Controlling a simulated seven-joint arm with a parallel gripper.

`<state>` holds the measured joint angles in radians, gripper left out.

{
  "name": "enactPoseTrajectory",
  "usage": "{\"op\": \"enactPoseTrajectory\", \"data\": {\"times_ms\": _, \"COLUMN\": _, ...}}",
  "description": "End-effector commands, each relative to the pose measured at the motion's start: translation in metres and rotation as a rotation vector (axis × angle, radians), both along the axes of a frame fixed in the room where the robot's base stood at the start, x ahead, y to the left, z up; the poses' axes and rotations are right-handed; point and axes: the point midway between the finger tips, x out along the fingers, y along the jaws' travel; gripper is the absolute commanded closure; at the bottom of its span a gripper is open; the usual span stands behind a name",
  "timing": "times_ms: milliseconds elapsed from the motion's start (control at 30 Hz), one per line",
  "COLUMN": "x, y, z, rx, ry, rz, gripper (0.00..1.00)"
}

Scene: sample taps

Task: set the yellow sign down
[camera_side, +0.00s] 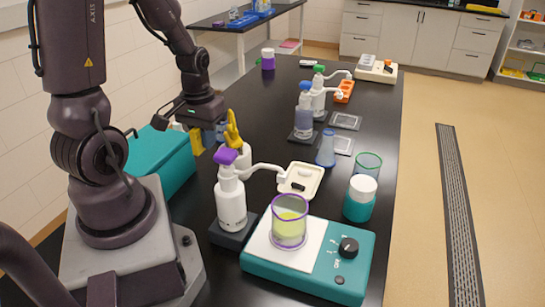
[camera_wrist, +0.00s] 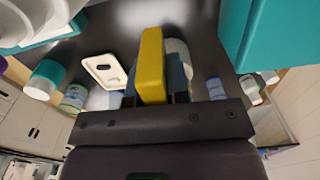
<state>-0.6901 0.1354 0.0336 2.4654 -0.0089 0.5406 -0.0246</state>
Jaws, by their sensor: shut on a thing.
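The yellow sign (camera_wrist: 152,65) shows in the wrist view as an upright yellow slab in the middle of my gripper (camera_wrist: 155,88), with dark blue parts on both sides of it. In the side view, my gripper (camera_side: 214,132) hangs above the black bench, behind the purple-topped pump bottle. Yellow parts of similar colour show at its left and right, with blue between them. I cannot clearly tell sign from fingers there. My gripper is shut on the sign, which seems to be above the bench. Its lower end is partly hidden or unclear.
A purple-topped pump bottle (camera_side: 231,200) and a teal device (camera_side: 345,255) carrying a beaker (camera_side: 290,222) stand in front. A teal box (camera_side: 160,158) is at left. More pump bottles (camera_side: 304,115) stand farther back. The bench (camera_side: 262,100) looks clear behind my gripper.

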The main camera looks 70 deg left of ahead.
Motion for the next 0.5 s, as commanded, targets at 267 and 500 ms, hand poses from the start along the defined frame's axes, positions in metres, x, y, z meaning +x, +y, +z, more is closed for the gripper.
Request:
{"op": "enactPoseTrajectory", "data": {"times_ms": 267, "x": 0.001, "y": 0.001, "z": 0.044, "rx": 0.003, "ry": -0.005, "rz": 0.001, "gripper": 1.00}}
{"op": "enactPoseTrajectory", "data": {"times_ms": 500, "x": 0.028, "y": 0.020, "z": 0.053, "rx": 0.000, "ry": 0.001, "rz": 0.006, "gripper": 1.00}}
